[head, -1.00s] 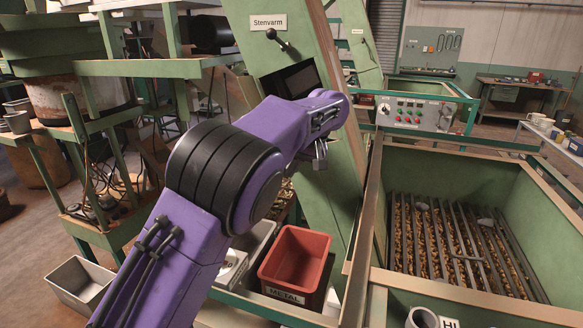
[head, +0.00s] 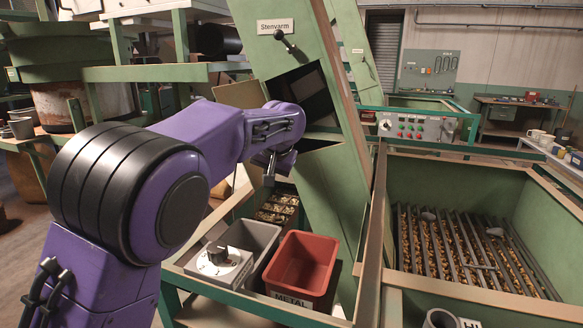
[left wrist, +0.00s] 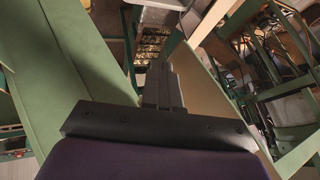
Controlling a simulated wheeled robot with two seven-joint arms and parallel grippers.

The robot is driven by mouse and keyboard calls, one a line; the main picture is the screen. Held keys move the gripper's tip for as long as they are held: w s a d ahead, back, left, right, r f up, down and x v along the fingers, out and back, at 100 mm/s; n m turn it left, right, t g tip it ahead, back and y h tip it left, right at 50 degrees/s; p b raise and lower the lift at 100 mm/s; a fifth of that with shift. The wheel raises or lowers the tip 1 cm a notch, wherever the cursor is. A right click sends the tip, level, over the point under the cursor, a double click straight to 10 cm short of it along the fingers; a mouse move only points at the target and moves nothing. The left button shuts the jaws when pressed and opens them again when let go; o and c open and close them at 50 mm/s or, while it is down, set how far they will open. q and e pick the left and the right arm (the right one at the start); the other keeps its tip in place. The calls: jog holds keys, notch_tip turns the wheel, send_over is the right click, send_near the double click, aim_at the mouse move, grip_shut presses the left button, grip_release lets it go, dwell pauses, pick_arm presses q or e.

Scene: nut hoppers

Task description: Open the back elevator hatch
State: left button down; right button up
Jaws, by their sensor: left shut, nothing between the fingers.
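Two slanted green elevators show in the head view. The near one (head: 340,190) bears a "Stenvarm" sign (head: 286,27) and a lever with a black knob (head: 279,34). A dark opening (head: 312,92) shows below the lever, partly hidden by my left wrist. The far elevator (head: 352,30) stands behind, with a small sign and lever. I cannot tell where any hatch panel lies. My left gripper (head: 269,172) is shut and empty, fingers down beside the near elevator, below the opening. Its fingers also show together in the left wrist view (left wrist: 162,85). My right gripper is not in view.
Below stand a red metal bin (head: 277,282), a grey bin (head: 247,226) and a white box with a knob (head: 215,265). A green hopper (head: 440,180) with a grate over nuts fills the right. A control panel (head: 413,127) stands behind it.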

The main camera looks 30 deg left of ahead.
pick_arm(q)
jog(key=d+f+p+v, duration=0.1)
jog(key=d+v, duration=0.1)
jog(key=v, duration=1.1)
jog(key=shift+w+p, duration=0.3)
jog(key=shift+p, duration=0.1)
jog(key=shift+d+f, duration=0.1)
jog(key=shift+d, duration=0.1)
